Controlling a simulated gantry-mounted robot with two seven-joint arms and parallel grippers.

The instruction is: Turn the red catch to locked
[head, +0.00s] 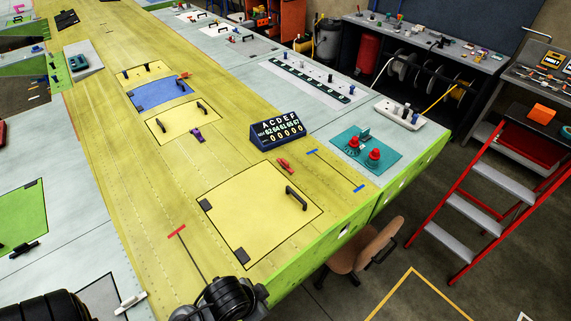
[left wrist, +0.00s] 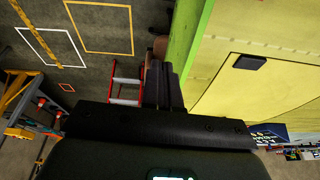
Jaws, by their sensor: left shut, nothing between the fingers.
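The red catch (head: 286,166) is a small red piece on the yellow wing skin, just beyond the far edge of the large yellow panel (head: 260,215) in the head view. It lies at a slant, apart from the black handle. I cannot make out the red catch in the left wrist view. My left gripper (left wrist: 163,86) is shut and empty in the left wrist view, beside the green wing edge (left wrist: 190,35). In the head view only black arm parts show at the bottom, well short of the catch; its fingertips are hidden. My right gripper is not seen.
A blue block with number dials (head: 277,130) stands just beyond the catch. A black handle (head: 296,197) rises from the large panel. A teal plate with red knobs (head: 366,150) lies to the right. A red ladder (head: 487,185) and a brown chair (head: 362,248) stand beside the wing.

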